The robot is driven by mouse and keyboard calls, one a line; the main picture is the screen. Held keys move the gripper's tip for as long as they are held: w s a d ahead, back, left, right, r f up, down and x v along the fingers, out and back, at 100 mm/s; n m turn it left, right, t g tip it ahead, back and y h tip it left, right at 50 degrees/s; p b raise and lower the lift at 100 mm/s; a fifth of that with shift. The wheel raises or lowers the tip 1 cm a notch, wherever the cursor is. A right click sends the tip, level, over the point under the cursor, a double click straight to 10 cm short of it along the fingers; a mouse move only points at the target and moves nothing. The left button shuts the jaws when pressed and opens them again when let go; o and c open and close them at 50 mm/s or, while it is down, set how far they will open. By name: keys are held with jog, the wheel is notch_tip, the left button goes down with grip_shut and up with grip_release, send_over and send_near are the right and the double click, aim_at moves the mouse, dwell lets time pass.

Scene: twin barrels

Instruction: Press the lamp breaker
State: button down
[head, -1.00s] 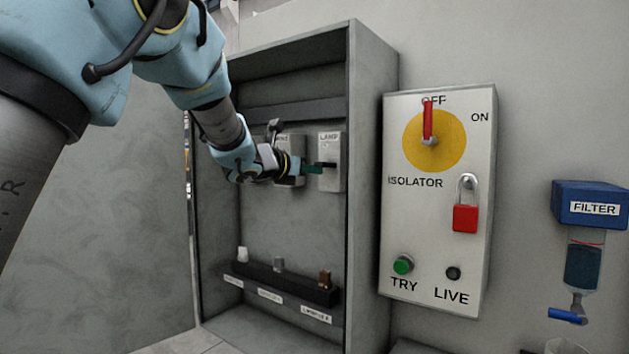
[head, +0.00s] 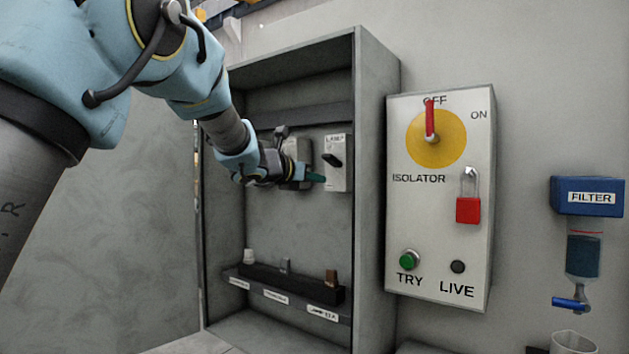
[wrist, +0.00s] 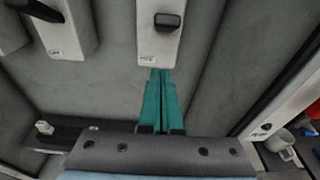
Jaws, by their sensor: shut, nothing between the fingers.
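The lamp breaker (head: 337,163) is a pale box with a black toggle, on the right of the row inside the open grey cabinet. It also shows at the top of the wrist view (wrist: 160,42), with its dark toggle (wrist: 168,22) near the top edge. My gripper (head: 319,177) has green fingers held together with nothing between them. In the wrist view the fingertips (wrist: 162,72) lie at the label end of the lamp breaker, apart from the toggle. I cannot tell whether they touch the box.
Another breaker (wrist: 62,30) stands left of the lamp breaker, partly hidden by my arm in the head view. A dark rack (head: 290,283) with small labelled pieces lies below. The cabinet's right wall (head: 372,190) is close by; the isolator panel (head: 440,240) stands outside it.

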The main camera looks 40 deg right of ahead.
jog(key=s+a+r, duration=0.1)
jog(key=a+r, duration=0.6)
jog(key=shift+s+b, duration=0.35)
jog(key=shift+s, duration=0.05)
